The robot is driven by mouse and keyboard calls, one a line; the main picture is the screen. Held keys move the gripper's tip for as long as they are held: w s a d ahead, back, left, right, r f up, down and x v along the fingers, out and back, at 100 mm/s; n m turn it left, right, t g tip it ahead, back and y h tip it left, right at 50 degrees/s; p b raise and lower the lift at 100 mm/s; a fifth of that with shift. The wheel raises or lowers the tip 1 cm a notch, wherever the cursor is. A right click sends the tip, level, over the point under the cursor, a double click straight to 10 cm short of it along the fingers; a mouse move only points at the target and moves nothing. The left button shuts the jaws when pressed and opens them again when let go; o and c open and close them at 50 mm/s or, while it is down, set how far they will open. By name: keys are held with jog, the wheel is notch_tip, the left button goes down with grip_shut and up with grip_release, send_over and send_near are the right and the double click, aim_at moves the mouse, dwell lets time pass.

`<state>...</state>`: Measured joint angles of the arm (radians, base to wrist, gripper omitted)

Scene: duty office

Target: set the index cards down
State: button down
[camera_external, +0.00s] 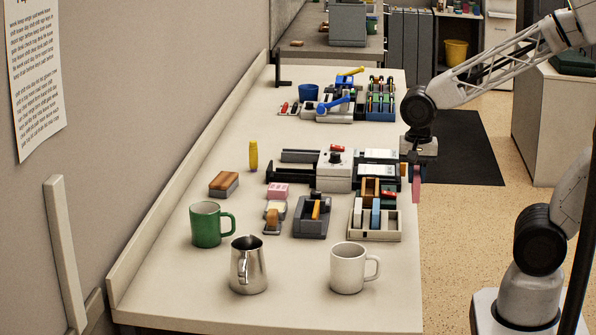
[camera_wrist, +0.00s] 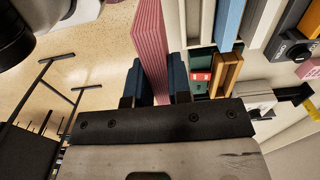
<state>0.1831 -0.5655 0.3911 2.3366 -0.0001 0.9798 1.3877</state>
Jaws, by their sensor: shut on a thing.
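The index cards (camera_wrist: 150,45) are a pink stack with fine lines along its edges, between the two dark fingers in the wrist view. My gripper (camera_wrist: 158,85) is shut on them. In the external view my gripper (camera_external: 416,164) is at the table's right edge, beside the tray of upright blocks, and the index cards (camera_external: 416,186) hang below it, pink and upright. They appear to be at or just past the edge; whether they touch anything is unclear. Part of the stack is hidden by the fingers.
A cream divided tray (camera_external: 375,237) stands near the right edge. A white mug (camera_external: 347,270), steel pitcher (camera_external: 248,268), green mug (camera_external: 206,226), tape dispenser (camera_external: 311,222) and pink block (camera_external: 277,191) stand nearby. The table (camera_external: 180,290) is bare at the front left.

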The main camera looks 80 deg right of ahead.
jog(key=w+d+r, duration=0.2)
jog(key=w+r, duration=0.1)
jog(key=w, duration=1)
jog(key=w+d+r, duration=0.2)
jog(key=w, duration=1.1)
jog(key=w+d+f, duration=0.1)
jog(key=w+f, duration=0.1)
jog(key=w, duration=1.1)
jog(key=w+d+f, duration=0.1)
jog(key=w+f, duration=0.2)
jog(key=w, duration=1.1)
jog(key=shift+w+d+f, duration=0.2)
jog(key=shift+w+d, duration=0.1)
jog(key=shift+f, duration=2.5)
jog(key=shift+f, duration=0.1)
jog(key=shift+f, duration=2.4)
jog(key=shift+f, duration=0.1)
